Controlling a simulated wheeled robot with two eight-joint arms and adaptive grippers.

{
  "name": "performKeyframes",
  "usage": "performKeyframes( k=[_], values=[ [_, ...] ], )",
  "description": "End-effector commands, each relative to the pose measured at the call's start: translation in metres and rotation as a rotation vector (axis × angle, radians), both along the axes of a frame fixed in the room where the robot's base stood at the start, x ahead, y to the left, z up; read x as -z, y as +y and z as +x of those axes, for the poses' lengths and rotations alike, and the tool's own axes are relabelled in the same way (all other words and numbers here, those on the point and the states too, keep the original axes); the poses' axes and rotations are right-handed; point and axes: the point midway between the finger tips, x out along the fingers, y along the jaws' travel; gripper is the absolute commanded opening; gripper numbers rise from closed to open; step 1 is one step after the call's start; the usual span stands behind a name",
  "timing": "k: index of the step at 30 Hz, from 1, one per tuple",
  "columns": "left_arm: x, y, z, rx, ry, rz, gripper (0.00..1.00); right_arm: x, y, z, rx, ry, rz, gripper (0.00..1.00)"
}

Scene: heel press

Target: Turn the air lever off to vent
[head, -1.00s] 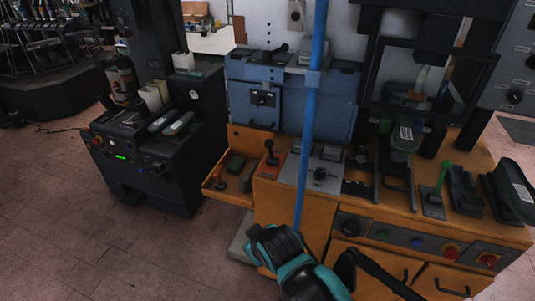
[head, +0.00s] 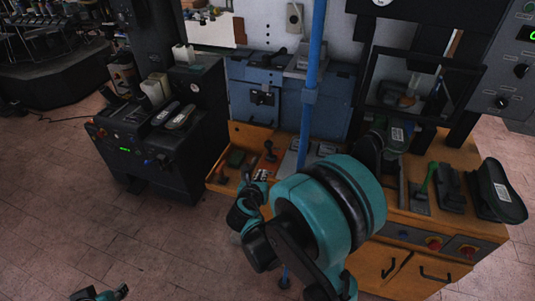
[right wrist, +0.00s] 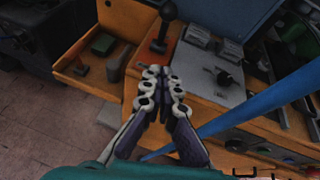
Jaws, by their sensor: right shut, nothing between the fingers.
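A black-knobbed lever (head: 269,148) stands upright on an orange plate at the bench's left end; it also shows in the right wrist view (right wrist: 161,35). I cannot tell from the pictures which of the two is the air lever. My right gripper (head: 262,175) is shut and empty. In the right wrist view its fingertips (right wrist: 163,72) appear just in front of the lever's base, with no clear contact. My right arm hides much of the grey plate in the head view.
A blue vertical pole (head: 310,95) stands in front of the bench, close to my right arm. An open orange tray (head: 222,182) juts out at left. A black machine (head: 160,135) stands further left. The brick floor (head: 60,210) at left is clear.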

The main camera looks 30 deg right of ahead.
Motion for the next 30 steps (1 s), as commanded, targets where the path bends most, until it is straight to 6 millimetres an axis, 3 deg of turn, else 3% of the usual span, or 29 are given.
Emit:
performKeyframes(
  k=[10, 23, 30],
  values=[
    [0.006, 0.0, 0.0, 0.0, 0.0, 0.0, 0.32, 0.009, -0.01, 0.011, 0.004, -0.001, 0.004, 0.0],
    [0.03, 0.0, 0.0, 0.0, 0.0, 0.0, 0.32, 0.047, -0.062, 0.071, 0.005, -0.002, 0.005, 0.0],
    [0.032, 0.0, 0.0, 0.0, 0.0, 0.0, 0.32, 0.032, -0.079, 0.094, 0.003, -0.001, 0.004, 0.0]
  ],
)
